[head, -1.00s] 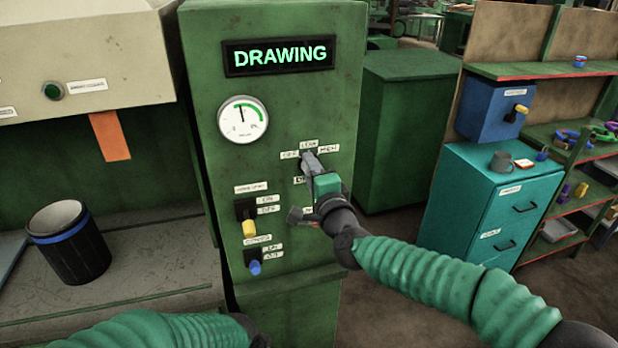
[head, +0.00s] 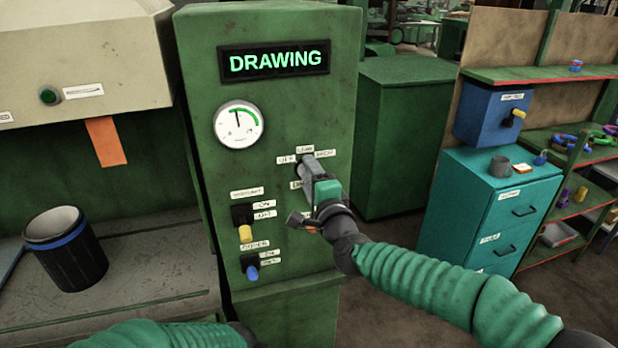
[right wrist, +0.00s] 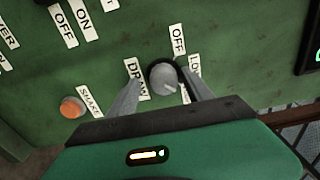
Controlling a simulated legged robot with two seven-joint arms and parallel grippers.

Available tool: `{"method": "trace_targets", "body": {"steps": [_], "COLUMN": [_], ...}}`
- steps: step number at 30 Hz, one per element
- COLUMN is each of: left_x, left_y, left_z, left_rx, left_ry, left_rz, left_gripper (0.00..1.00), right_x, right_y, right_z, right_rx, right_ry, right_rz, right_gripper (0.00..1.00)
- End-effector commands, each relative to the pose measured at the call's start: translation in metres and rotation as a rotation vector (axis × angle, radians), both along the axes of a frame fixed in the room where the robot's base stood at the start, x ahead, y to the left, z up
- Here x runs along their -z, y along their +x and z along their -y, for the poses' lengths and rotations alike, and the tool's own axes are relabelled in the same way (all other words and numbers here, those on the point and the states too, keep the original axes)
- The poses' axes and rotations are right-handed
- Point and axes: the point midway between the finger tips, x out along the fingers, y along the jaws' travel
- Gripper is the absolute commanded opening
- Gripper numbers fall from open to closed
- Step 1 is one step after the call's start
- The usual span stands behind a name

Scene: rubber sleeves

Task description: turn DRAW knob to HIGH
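The DRAW knob (right wrist: 164,76) is a round grey knob with a dark rim on the green machine panel (head: 330,110). In the right wrist view its pale mark points to the lower right, toward a label partly hidden by a finger. The OFF label (right wrist: 178,38) is above it, and the LOW label (right wrist: 195,66) is to its right. My right gripper (right wrist: 162,82) has one finger on each side of the knob; a small gap shows on the left, and contact on the right is unclear. In the head view the right gripper (head: 304,166) covers the knob. My left gripper is out of view; only its arm shows.
A lit DRAWING display (head: 274,61) and a round gauge (head: 238,125) are above. In the wrist view an orange button (right wrist: 72,107) is near the gripper.

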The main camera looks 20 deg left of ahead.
Motion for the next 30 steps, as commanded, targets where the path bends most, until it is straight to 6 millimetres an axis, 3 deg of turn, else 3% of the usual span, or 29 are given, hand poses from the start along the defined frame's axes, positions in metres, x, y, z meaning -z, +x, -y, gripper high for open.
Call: {"method": "trace_targets", "body": {"steps": [8, 15, 21, 30], "left_x": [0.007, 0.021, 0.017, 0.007], "left_y": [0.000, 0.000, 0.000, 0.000], "left_z": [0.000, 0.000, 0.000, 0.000], "left_rx": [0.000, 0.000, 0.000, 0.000], "left_ry": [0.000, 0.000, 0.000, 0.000], "left_rz": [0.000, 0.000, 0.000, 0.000], "left_gripper": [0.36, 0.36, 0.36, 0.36], "right_x": [-0.001, 0.001, -0.002, 0.000], "right_y": [-0.014, -0.069, -0.108, -0.136], "right_z": [0.010, 0.050, 0.078, 0.096], "right_rx": [0.001, 0.005, 0.006, 0.002], "right_ry": [-0.001, -0.006, -0.004, -0.001], "right_rz": [0.006, 0.007, 0.004, -0.002], "right_gripper": [0.59, 0.59, 0.59, 0.59]}}
